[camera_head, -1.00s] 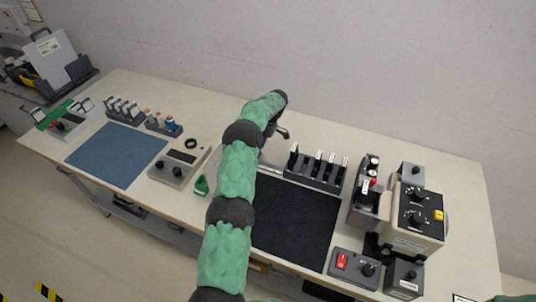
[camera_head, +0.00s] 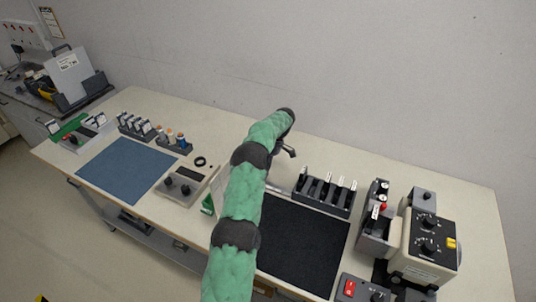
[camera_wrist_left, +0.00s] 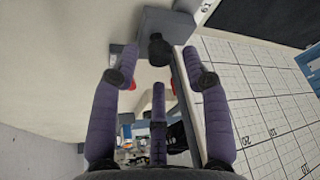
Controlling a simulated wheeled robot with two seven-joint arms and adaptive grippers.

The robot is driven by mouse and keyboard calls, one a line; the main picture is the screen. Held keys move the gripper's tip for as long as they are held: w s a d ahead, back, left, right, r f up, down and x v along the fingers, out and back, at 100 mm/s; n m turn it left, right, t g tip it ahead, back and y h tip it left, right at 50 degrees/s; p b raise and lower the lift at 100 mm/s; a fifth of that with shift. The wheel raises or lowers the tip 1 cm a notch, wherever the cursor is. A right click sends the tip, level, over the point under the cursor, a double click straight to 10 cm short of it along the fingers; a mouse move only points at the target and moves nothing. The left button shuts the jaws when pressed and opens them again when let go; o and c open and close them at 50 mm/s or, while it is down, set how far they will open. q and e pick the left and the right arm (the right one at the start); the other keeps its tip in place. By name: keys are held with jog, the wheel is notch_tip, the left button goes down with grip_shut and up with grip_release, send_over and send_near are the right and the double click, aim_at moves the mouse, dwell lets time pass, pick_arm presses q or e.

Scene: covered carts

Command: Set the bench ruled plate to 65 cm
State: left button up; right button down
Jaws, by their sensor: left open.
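The ruled plate (camera_wrist_left: 262,110) shows in the left wrist view as a white gridded sheet with numbers such as 10 and 20, along the right side. A grey block with a dark round knob (camera_wrist_left: 158,50) sits by the plate's edge. My left gripper (camera_wrist_left: 158,72) is open, its purple fingers spread around the knob's sides without visible contact. In the head view my left arm covers most of the plate; only a pale strip (camera_head: 220,184) shows beside it. The left gripper (camera_head: 287,152) is mostly hidden behind the arm there. The plate's setting cannot be read. My right gripper is out of view.
A black mat (camera_head: 305,245) lies right of the arm, with a dark rack (camera_head: 324,194) behind it. A beige machine (camera_head: 424,250) stands at the right. A knobbed control box (camera_head: 183,186) and blue mat (camera_head: 127,168) lie left. The bench's back middle is clear.

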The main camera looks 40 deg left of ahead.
pick_arm(q)
jog(key=v, duration=1)
jog(key=shift+d+r, duration=0.25)
jog(key=shift+w, duration=0.15)
